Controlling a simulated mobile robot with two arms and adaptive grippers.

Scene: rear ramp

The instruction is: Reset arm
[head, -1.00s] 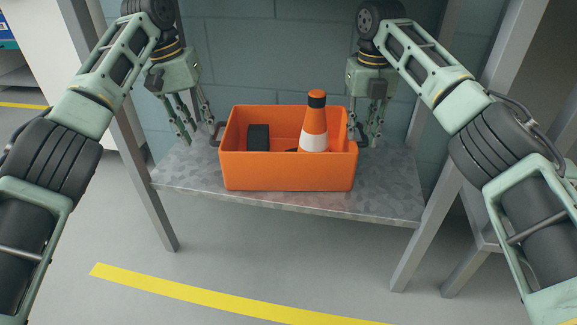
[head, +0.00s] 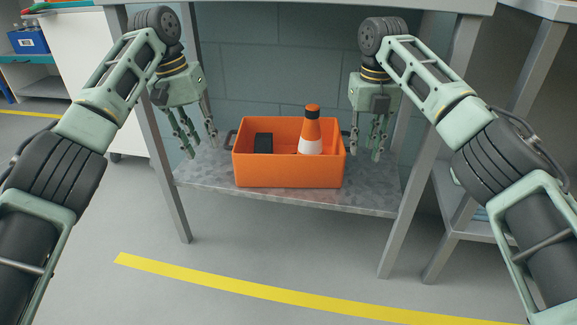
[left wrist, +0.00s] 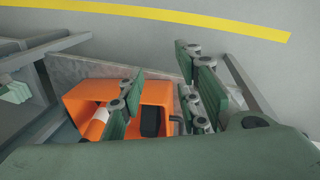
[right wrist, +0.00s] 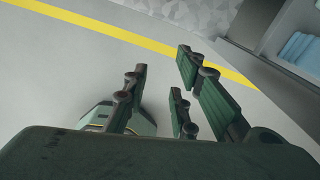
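An orange crate (head: 289,170) stands upright on the low metal shelf (head: 215,177). It holds an orange and white cone-shaped bottle (head: 312,130) and a black block (head: 264,143). My left gripper (head: 202,147) is open and empty, just left of the crate and apart from it. The left wrist view shows its fingers (left wrist: 165,95) spread, with the crate (left wrist: 152,92) beyond. My right gripper (head: 370,155) is right of the crate, apart from it and empty.
Metal legs (head: 410,200) frame the shelf, and a tabletop edge (head: 300,5) runs above it. A grey wall (head: 285,75) closes the back. A yellow line (head: 250,290) crosses clear floor in front. Another rack (head: 465,220) stands at right, a blue box (head: 28,40) at far left.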

